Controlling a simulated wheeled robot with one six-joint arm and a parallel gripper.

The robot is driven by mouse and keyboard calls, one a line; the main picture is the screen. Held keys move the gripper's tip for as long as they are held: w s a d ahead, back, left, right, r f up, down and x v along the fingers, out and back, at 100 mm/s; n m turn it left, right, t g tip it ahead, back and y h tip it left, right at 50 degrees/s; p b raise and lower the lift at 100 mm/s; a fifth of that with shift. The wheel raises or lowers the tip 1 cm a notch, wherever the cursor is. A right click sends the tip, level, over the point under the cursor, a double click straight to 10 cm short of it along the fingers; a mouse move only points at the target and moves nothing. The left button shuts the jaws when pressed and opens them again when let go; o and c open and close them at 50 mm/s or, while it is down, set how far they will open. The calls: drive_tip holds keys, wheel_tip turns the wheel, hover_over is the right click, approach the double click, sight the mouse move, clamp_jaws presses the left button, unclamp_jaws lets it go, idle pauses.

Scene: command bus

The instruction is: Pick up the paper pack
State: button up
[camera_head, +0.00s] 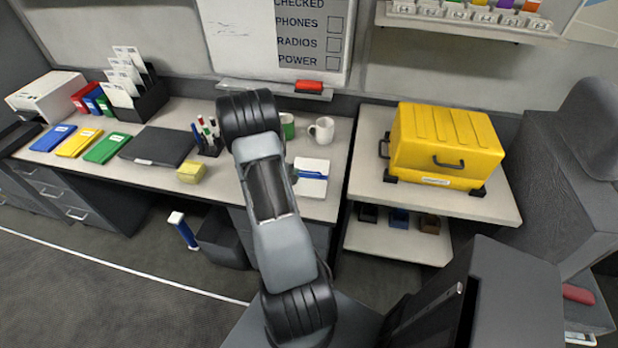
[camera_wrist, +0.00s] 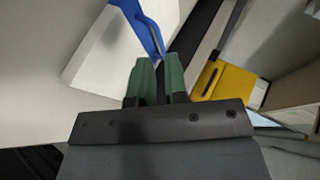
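The paper pack is a white block with a blue band (camera_head: 311,178). It lies on the right end of the desk in the head view, just right of my forearm. In the wrist view the pack (camera_wrist: 108,47) fills the upper left, its blue band running down toward the fingertips. My gripper (camera_wrist: 158,60) has two green fingers with a narrow gap between them and nothing clearly held. The fingertips are close to the band's end; whether they touch it I cannot tell. In the head view my arm hides most of the gripper.
A white mug (camera_head: 321,130) and a green one (camera_head: 287,127) stand behind the pack. A yellow case (camera_head: 446,146) sits on the shelf unit to the right. A pen holder (camera_head: 208,142) and a yellow note block (camera_head: 192,172) stand left of my arm.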

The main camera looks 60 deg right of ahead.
sight(309, 175)
drive_tip(key=shift+p+x, duration=0.6)
drive_tip(key=shift+x, duration=2.15)
drive_tip(key=shift+f, duration=0.1)
clamp_jaws()
